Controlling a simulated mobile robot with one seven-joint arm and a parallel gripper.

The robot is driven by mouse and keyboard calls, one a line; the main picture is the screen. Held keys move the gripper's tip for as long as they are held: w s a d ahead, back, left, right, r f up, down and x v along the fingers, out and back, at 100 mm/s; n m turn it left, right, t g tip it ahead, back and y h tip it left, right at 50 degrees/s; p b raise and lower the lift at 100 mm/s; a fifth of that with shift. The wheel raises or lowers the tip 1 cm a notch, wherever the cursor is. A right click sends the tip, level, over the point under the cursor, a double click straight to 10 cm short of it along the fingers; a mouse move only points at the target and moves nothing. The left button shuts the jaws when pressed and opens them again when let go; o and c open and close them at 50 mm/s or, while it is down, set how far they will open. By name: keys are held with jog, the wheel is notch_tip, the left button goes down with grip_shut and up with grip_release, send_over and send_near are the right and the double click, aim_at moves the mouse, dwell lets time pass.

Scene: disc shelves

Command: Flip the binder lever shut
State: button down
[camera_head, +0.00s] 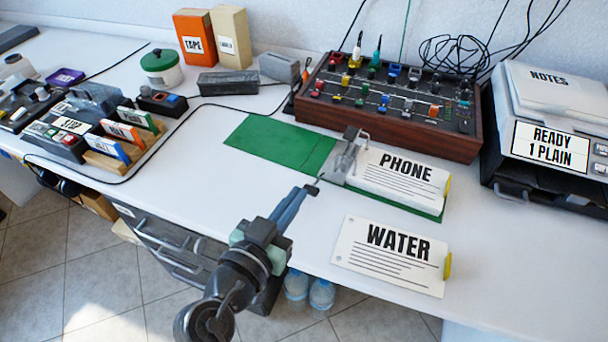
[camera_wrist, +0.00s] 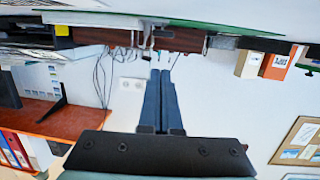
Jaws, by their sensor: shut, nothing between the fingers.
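A green binder (camera_head: 280,146) lies open on the white desk in the head view. Its metal lever mechanism (camera_head: 345,157) sits at the middle, and the lever (camera_head: 351,134) stands raised above it. The PHONE sheets (camera_head: 398,176) lie on the binder's right half. My gripper (camera_head: 312,188) is shut and empty, in front of and slightly left of the mechanism, apart from it. In the wrist view, which looks upside down, the closed fingers (camera_wrist: 160,72) point toward the metal mechanism (camera_wrist: 149,38) under the green cover (camera_wrist: 215,25). Exact height above the desk is hard to tell.
The WATER sheets (camera_head: 392,252) lie in front of the binder. A knob-covered mixer (camera_head: 390,105) stands behind it and a printer (camera_head: 548,125) at right. A black cable (camera_head: 180,120) crosses the desk at left. The white desk left of my gripper is clear.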

jog(key=shift+s+a+f, duration=0.2)
jog(key=shift+s+a, duration=0.05)
jog(key=shift+s, duration=0.3)
jog(key=shift+s+a+f, duration=0.2)
jog(key=shift+s, duration=0.4)
jog(key=shift+s+a+f, duration=0.2)
jog(key=shift+s+a, duration=0.05)
jog(key=shift+s, duration=0.3)
jog(key=shift+r, duration=0.1)
